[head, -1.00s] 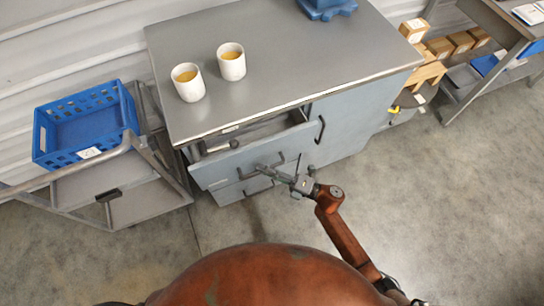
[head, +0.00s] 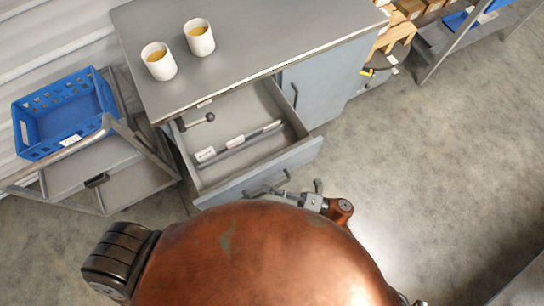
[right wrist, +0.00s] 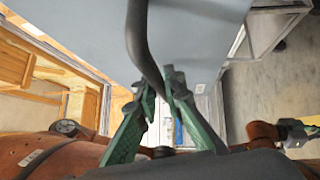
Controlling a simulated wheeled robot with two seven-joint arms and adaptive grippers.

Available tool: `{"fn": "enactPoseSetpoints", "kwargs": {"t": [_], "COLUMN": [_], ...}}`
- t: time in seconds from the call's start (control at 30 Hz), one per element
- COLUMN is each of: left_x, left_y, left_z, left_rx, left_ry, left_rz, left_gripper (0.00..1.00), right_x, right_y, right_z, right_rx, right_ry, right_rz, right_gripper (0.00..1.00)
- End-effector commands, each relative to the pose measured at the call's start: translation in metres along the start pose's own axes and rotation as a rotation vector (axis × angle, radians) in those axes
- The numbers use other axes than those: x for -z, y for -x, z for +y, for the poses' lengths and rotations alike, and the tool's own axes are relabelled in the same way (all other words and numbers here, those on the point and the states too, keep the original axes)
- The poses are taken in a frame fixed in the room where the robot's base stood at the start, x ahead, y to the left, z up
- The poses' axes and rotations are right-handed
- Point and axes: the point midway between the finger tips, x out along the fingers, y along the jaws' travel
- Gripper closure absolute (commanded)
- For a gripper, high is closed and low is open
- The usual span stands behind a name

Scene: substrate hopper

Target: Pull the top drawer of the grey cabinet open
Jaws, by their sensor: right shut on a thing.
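The grey cabinet (head: 320,85) stands ahead with its top drawer (head: 205,180) pulled well out, so its inside shows. My right gripper (head: 282,192) is at the drawer front, partly hidden behind my body in the head view. In the right wrist view its green fingers (right wrist: 160,88) are shut on the dark bar handle (right wrist: 140,40) of the drawer. The drawer front (right wrist: 200,30) fills the upper part of that view.
Two white cups (head: 159,62) stand on the cabinet top. A dark knobbed part (head: 200,121) and a long grey piece (head: 240,140) lie in the drawer. A cart with a blue crate (head: 62,118) stands close on the left. The floor at right is clear.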

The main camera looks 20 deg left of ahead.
Motion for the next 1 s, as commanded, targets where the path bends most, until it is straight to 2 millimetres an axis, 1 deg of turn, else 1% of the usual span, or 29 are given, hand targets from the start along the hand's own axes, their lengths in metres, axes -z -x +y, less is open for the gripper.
{"fn": "enactPoseSetpoints", "kwargs": {"t": [0.13, 0.47, 0.5, 0.77, 1.0], "left_x": [-0.0026, -0.0037, -0.0036, -0.0034, -0.0009], "left_y": [-0.0004, -0.0007, -0.0007, -0.0006, -0.0002], "left_z": [0.0002, 0.0007, 0.0008, 0.0008, 0.0], "left_rx": [0.0, -0.001, -0.001, -0.001, 0.0], "left_ry": [-0.001, -0.001, 0.0, 0.0, -0.001], "left_rz": [-0.002, -0.004, -0.004, -0.003, 0.001], "left_gripper": [1.0, 1.0, 1.0, 1.0, 1.0], "right_x": [0.0054, 0.006, 0.006, 0.0054, 0.0051], "right_y": [0.001, 0.0015, 0.0015, 0.0013, 0.0014], "right_z": [-0.0003, -0.0004, -0.0004, 0.0003, 0.0007], "right_rx": [0.001, 0.001, 0.001, 0.0, -0.001], "right_ry": [-0.001, -0.001, -0.001, -0.001, -0.001], "right_rz": [0.011, 0.011, 0.011, 0.01, 0.01], "right_gripper": [1.0, 1.0, 0.91, 0.73, 0.73]}}
